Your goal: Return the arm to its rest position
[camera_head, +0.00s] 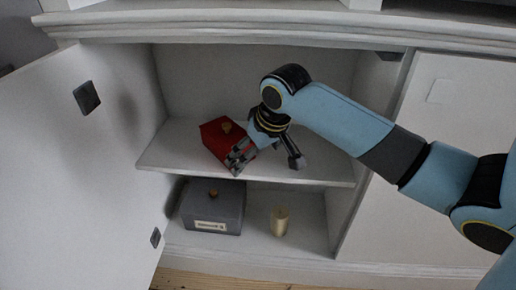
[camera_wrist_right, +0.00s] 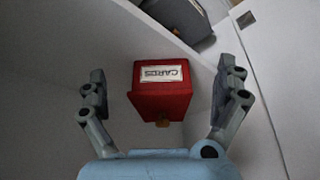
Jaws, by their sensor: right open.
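My right arm reaches in from the right in the head view. My right gripper (camera_head: 267,158) is inside the open cabinet at the upper shelf. It is open, and in the wrist view the right gripper (camera_wrist_right: 166,112) has its fingers wide apart. A red box (camera_wrist_right: 161,92) labelled CARDS shows between and beyond the fingers, with a gap on either side. In the head view the red box (camera_head: 215,135) sits on the shelf, partly hidden by the gripper. My left gripper is not in view.
The shelf (camera_head: 320,176) edge runs under the gripper. Below stand a grey labelled box (camera_head: 213,210) and a gold cylinder (camera_head: 279,221). The cabinet door (camera_head: 70,160) stands open at left; a closed panel (camera_head: 440,125) lies behind my arm at right.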

